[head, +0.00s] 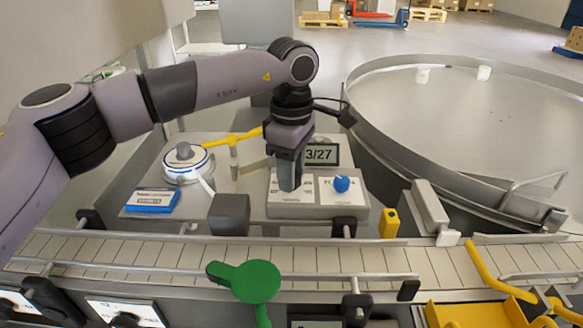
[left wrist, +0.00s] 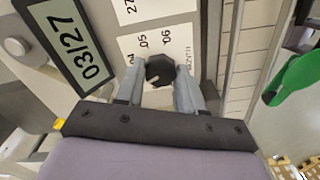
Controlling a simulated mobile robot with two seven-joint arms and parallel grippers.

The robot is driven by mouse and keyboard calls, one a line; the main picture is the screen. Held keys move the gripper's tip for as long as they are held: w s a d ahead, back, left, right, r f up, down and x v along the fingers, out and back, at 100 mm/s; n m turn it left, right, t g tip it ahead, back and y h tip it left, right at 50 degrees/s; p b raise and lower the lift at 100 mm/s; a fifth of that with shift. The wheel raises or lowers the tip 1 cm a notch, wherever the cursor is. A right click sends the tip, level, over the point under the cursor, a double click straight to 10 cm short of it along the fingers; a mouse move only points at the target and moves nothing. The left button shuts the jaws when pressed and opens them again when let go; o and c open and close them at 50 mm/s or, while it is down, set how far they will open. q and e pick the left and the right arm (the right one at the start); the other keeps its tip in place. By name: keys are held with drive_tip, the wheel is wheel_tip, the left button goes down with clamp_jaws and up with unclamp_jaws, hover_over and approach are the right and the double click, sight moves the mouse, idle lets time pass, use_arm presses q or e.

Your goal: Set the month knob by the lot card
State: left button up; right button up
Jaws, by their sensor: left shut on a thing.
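My left gripper (head: 289,180) reaches down over the grey control box (head: 300,212). In the left wrist view its two fingers (left wrist: 160,84) are shut on a black faceted month knob (left wrist: 160,69). The white dial plate (left wrist: 168,42) around the knob shows 05 and 06, with another number partly covered. The display (left wrist: 80,57) reads 03/27; in the head view the gripper partly covers the display (head: 322,154). A blue knob (head: 342,184) stands on the right dial. I cannot identify a lot card for certain. My right gripper is not in view.
A blue block with a white label (head: 152,200) lies left of the control box. A white round device (head: 187,162) stands behind it. The conveyor (head: 130,255) runs in front, with a green paddle (head: 252,281) over it. A large round table (head: 460,120) fills the right.

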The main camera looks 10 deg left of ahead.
use_arm(q)
drive_tip(key=shift+r, duration=0.1)
idle(0.4)
drive_tip(key=o, duration=1)
drive_tip(key=shift+o, duration=0.2)
wheel_tip(320, 180, up, 7)
drive_tip(key=shift+r+b, duration=0.1)
drive_tip(key=shift+b, duration=0.2)
drive_tip(key=shift+s, duration=0.1)
